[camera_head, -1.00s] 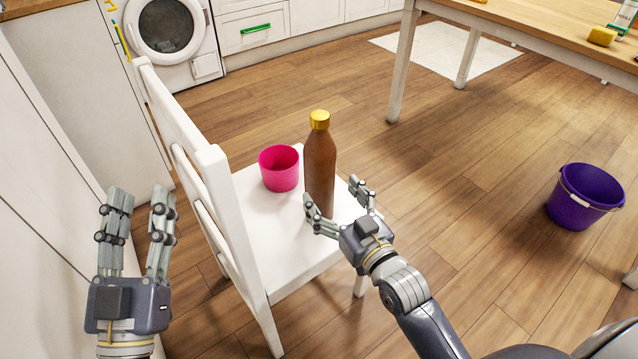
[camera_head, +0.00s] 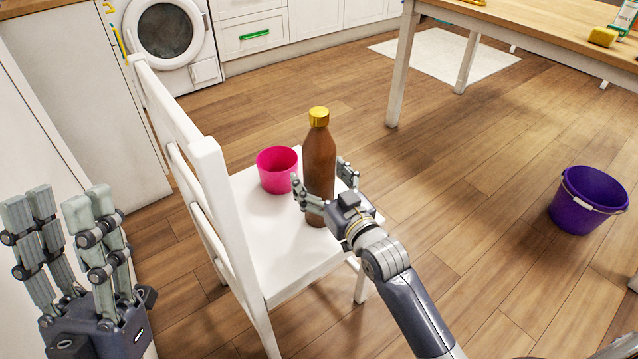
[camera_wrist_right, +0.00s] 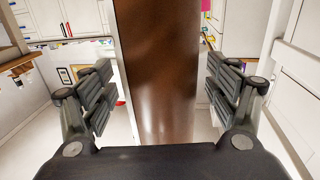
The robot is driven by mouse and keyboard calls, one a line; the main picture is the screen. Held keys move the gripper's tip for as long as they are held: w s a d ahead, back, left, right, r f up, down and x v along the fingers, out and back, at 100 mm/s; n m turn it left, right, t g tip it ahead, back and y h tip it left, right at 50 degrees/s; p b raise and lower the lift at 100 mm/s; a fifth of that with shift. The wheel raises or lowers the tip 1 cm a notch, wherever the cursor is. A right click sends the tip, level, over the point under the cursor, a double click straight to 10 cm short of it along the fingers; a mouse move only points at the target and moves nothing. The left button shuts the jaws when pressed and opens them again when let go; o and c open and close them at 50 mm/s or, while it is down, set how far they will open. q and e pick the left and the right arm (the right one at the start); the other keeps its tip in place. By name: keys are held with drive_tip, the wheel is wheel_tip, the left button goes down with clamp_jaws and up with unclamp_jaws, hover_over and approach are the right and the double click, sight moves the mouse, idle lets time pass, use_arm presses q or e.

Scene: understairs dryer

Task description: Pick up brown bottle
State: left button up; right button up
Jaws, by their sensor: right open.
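A brown bottle (camera_head: 319,160) with a gold cap stands upright on the seat of a white chair (camera_head: 285,240). My right gripper (camera_head: 322,180) is open, with its fingers on either side of the bottle's lower body. In the right wrist view the bottle (camera_wrist_right: 158,75) fills the middle between the spread fingers, with a gap showing on each side. My left gripper (camera_head: 70,215) is open and empty at the lower left, apart from the bottle.
A pink cup (camera_head: 277,170) stands on the seat just left of the bottle. The chair's backrest (camera_head: 205,190) rises between my two grippers. A purple bucket (camera_head: 588,200) stands on the floor at right, and a wooden table (camera_head: 540,25) is at the upper right.

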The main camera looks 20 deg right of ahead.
drive_tip(key=shift+w, duration=0.15)
drive_tip(key=shift+c, duration=0.3)
drive_tip(key=c, duration=1.7)
drive_tip(key=shift+r, duration=0.15)
drive_tip(key=shift+c, duration=0.2)
